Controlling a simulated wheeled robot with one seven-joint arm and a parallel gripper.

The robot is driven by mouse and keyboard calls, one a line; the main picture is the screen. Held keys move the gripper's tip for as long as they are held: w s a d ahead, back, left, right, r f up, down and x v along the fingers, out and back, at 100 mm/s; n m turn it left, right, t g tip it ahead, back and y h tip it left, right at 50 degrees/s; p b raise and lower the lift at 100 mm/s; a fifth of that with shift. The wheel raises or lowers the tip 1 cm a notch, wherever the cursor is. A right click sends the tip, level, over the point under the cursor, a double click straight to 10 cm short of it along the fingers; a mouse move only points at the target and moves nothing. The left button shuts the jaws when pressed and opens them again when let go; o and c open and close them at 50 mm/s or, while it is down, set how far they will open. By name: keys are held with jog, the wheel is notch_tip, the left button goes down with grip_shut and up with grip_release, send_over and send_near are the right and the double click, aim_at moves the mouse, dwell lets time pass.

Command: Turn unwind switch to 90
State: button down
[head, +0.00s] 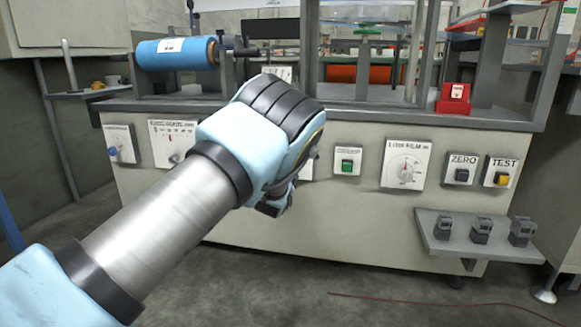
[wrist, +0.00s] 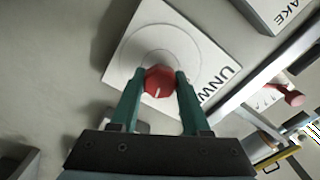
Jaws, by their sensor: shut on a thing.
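The unwind switch is a red faceted knob (wrist: 158,82) with a white pointer line, on a white panel (wrist: 135,45) whose visible letters read "UNW". In the wrist view my gripper (wrist: 159,84) has its two green fingers on either side of the knob, shut on it. The pointer line points down toward the gripper's base in that view. The rest of the label and any 90 mark cannot be read. In the head view my arm and wrist hide the knob and the fingers.
The machine front also carries a panel with a blue knob (head: 114,152), a green button (head: 346,166), a dial panel (head: 405,165), and ZERO (head: 462,170) and TEST (head: 501,172) buttons. A small shelf (head: 440,245) with several grey blocks juts out at lower right. A blue film roll (head: 175,54) sits above.

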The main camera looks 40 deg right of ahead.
jog(key=shift+f+m, duration=0.1)
jog(key=shift+m, duration=1.5)
jog(key=shift+c, duration=1.9)
grip_release()
jog(key=p+v, duration=0.3)
jog(key=v, duration=0.7)
jog(key=shift+s+a, duration=0.2)
jog(key=shift+a, duration=0.15)
jog(key=shift+w, duration=0.1)
